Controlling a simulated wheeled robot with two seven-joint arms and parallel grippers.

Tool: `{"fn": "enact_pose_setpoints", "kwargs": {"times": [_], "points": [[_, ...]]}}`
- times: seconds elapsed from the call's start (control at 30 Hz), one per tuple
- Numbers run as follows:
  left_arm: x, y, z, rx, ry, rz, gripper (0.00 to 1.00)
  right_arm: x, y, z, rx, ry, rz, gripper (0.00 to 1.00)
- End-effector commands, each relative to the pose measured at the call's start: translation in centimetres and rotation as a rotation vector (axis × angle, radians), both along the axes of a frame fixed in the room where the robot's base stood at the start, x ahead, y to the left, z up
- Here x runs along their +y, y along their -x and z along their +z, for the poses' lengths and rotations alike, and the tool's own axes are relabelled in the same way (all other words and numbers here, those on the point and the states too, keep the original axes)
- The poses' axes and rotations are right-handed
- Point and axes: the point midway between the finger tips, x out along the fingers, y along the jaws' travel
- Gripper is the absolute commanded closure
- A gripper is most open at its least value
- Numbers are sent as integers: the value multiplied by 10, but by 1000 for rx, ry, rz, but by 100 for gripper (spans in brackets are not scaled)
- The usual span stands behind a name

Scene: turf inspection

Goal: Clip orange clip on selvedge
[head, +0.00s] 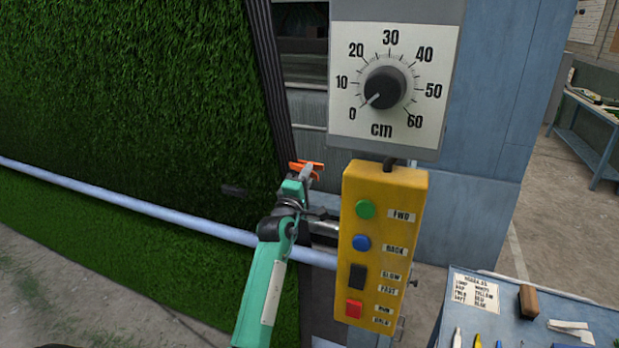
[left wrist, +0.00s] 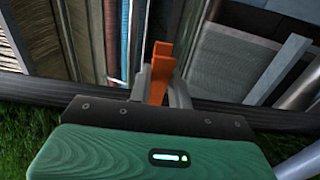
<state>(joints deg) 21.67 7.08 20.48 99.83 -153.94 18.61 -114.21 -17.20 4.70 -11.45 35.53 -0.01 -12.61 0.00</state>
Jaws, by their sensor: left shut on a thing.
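The orange clip (head: 307,168) is held in the fingertips of my left gripper (head: 303,174), in the middle of the head view. In the left wrist view the orange clip (left wrist: 159,72) stands up between the two grey fingers of my left gripper (left wrist: 160,90). The selvedge (head: 272,90) is the dark strip along the right edge of the green turf (head: 130,90). The clip appears just right of this strip; I cannot tell whether it touches it. My right gripper is not in view.
A yellow control box (head: 384,290) with buttons hangs close right of my left gripper. Above it is a grey dial panel (head: 345,120), pointer near 0. A pale bar (head: 130,204) crosses the turf. A blue tool table (head: 500,318) stands at lower right.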

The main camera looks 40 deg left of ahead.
Motion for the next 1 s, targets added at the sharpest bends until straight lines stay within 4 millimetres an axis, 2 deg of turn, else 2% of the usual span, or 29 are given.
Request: {"fn": "enact_pose_setpoints", "kwargs": {"times": [0.53, 1.0], "points": [[1, 0, 0, 0, 0, 0, 95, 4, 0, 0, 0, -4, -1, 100], [12, 3, 0, 0, -1, 1, 95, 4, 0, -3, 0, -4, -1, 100]]}}
